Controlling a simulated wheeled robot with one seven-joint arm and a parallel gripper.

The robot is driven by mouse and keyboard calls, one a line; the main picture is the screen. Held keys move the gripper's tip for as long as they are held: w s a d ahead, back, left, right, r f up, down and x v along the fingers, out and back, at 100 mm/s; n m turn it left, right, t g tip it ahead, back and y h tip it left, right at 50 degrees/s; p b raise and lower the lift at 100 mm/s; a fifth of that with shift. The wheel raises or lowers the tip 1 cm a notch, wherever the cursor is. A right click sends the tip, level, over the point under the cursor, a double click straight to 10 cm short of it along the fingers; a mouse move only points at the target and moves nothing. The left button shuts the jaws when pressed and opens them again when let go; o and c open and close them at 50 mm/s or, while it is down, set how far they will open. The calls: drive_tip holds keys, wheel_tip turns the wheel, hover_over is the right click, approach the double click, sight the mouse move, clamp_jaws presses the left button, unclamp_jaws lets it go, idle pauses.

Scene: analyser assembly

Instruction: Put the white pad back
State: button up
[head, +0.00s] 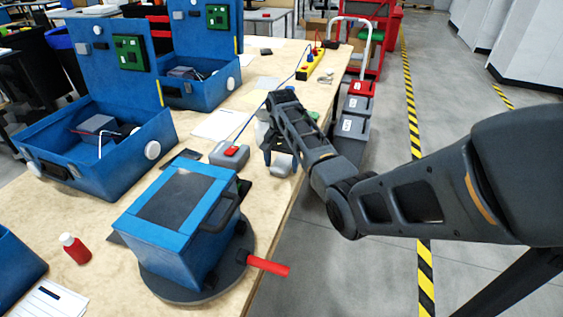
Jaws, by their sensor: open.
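My gripper (281,156) is open and points down over the bench's right edge, in the middle of the view. A small pale grey-white block (281,167), which may be the white pad, sits on the bench right at the fingertips. I cannot tell whether the fingers touch it. Another pale object (262,131) shows partly behind my gripper and is mostly hidden. A grey box with a red button (230,153) and a blue cable stands just left of the gripper.
A closed blue case (178,225) stands on a round dark turntable (188,292) with a red handle (267,266). Open blue cases (95,150) line the left. Grey bins (352,125) stand beyond the bench's right edge.

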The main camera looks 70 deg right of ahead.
sight(282, 163)
wheel_tip(282, 163, up, 12)
drive_tip(key=p, duration=0.1)
drive_tip(key=shift+r, duration=0.2)
idle(0.3)
drive_tip(key=shift+s+f, duration=0.1)
idle(0.6)
